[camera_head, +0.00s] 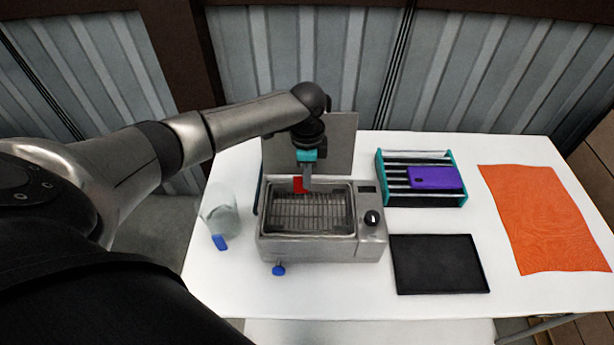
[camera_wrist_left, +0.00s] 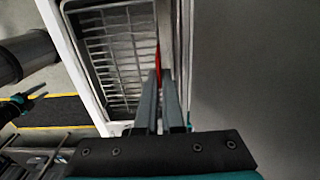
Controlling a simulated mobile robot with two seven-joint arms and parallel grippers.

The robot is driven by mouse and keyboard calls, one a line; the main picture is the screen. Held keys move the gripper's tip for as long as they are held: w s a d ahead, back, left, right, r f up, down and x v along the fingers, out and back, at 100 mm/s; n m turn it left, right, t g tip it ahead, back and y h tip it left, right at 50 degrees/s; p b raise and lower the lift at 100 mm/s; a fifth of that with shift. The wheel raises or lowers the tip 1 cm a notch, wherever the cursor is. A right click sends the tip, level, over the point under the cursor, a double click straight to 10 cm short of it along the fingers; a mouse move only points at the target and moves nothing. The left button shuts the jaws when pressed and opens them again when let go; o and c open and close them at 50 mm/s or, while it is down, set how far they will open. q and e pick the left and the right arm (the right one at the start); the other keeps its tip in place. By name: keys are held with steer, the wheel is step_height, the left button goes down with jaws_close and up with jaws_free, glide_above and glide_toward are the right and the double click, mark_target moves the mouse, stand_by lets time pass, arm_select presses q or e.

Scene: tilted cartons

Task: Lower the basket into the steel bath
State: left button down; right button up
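The steel bath (camera_head: 372,235) stands on the white table with a black dial and its lid panel raised behind. The wire basket (camera_head: 312,212) shows inside its opening; how deep it sits I cannot tell. It also shows in the left wrist view (camera_wrist_left: 118,45). A red handle piece (camera_head: 298,184) stands at the basket's back edge. My left gripper (camera_head: 306,186) points down over that edge. In the left wrist view its fingers (camera_wrist_left: 161,75) are close together on the red handle. A small dark-and-teal part at that view's left edge may be my right gripper; its state is unclear.
A clear beaker (camera_head: 220,215) stands left of the bath, with small blue pieces (camera_head: 219,242) (camera_head: 279,269) near the front. Right are a teal-ended rack (camera_head: 451,158) holding a purple object (camera_head: 434,178), a black tray (camera_head: 440,264) and an orange cloth (camera_head: 545,218).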

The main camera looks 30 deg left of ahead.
mark_target(307, 192)
arm_select(q)
steer(key=shift+f+b, duration=0.65)
steer(key=shift+f, duration=0.15)
step_height(307, 192, down, 4)
steer(key=b, duration=0.4)
steer(key=shift+r, duration=0.25)
steer(key=shift+f, duration=0.75)
steer(key=shift+f, duration=0.2)
steer(key=c, duration=1)
jaws_free()
steer(key=shift+o, duration=0.2)
steer(key=shift+r, duration=0.1)
